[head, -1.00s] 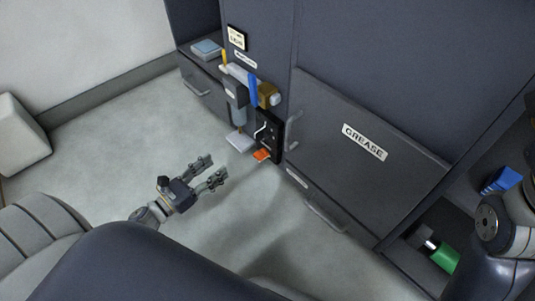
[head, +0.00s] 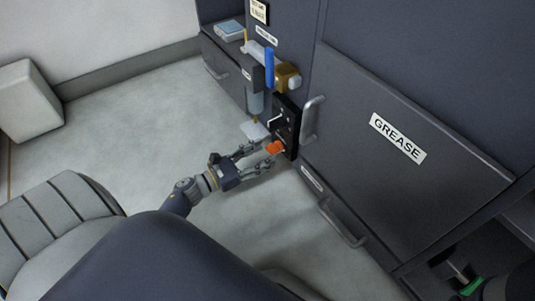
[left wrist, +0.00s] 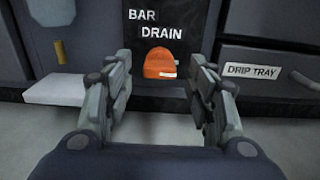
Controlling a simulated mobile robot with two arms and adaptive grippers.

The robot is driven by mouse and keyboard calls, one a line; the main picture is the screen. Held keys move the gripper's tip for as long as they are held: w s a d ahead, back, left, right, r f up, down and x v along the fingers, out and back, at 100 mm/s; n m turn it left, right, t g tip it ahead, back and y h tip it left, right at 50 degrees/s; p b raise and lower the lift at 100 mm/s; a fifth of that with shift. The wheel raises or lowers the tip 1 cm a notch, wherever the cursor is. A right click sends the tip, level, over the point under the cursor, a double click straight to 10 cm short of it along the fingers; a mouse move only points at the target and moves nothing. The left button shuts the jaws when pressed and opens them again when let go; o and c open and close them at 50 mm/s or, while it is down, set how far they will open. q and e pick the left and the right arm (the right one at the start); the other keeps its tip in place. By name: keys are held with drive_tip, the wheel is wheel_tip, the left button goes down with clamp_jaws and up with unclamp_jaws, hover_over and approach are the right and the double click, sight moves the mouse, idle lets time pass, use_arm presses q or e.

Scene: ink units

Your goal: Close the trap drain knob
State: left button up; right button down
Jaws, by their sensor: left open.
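The drain knob is an orange knob (left wrist: 158,66) with a small white mark, low on a black panel (left wrist: 181,17) lettered "BAR DRAIN" in the left wrist view. In the head view the orange knob (head: 274,147) sits at the lower part of the black panel (head: 287,127). My left gripper (head: 262,158) is open just in front of the knob. In the left wrist view its two fingers (left wrist: 163,80) stand on either side of the knob, which shows between them; contact cannot be seen.
A clear bowl with a blue lever (head: 269,68) and a brass-coloured part (head: 288,76) is above the panel. A white pad (left wrist: 56,90) lies left of the knob. The "DRIP TRAY" label (left wrist: 251,72) is to the right. A "GREASE" door (head: 420,170) is farther right.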

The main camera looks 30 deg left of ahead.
sight(274, 149)
use_arm(q)
drive_tip(key=shift+x, duration=1.3)
drive_tip(key=c, duration=1.1)
